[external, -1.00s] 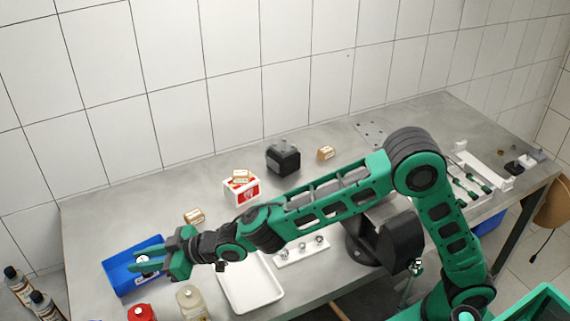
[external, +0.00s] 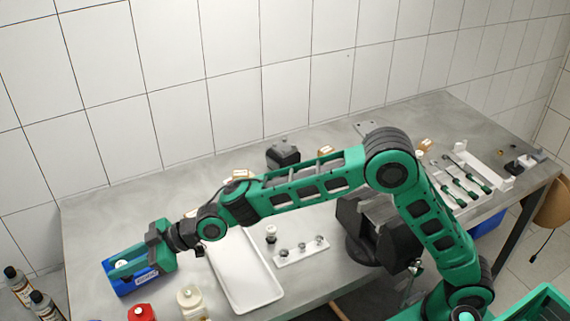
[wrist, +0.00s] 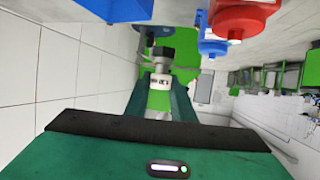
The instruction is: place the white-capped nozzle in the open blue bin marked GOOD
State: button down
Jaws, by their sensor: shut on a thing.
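The blue bin (external: 118,288) stands at the table's left front corner, with a white label (external: 147,277) on its near side. In the wrist view my gripper (wrist: 160,97) is shut on a white nozzle (wrist: 159,100) with a dark end, held between the two fingers. Its white top (external: 121,264) also shows between the fingers in the external view. I cannot tell how high the nozzle is above the bin floor.
A white tray (external: 245,275) and a white rack with several nozzles (external: 301,250) lie further right. Dark bottles (external: 14,280) are at the far left.

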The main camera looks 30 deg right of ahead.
jog(key=w+d+f, duration=0.1)
jog(key=w+f, duration=0.1)
jog(key=w, duration=0.1)
jog(key=w+d+f, duration=0.1)
jog(key=w+f, duration=0.1)
jog(key=w, duration=0.2)
jog(key=w+d+f, duration=0.1)
jog(key=w+f, duration=0.2)
jog(key=shift+w+d, duration=0.15)
jog(key=shift+w, duration=0.25)
jog(key=shift+f, duration=1.95)
jog(key=c, duration=1.8)
grip_release()
jog(key=shift+f, duration=0.1)
jog(key=shift+d+r, duration=0.25)
jog(key=v, duration=1.1)
jog(key=shift+d, duration=0.2)
jog(key=shift+r, duration=0.1)
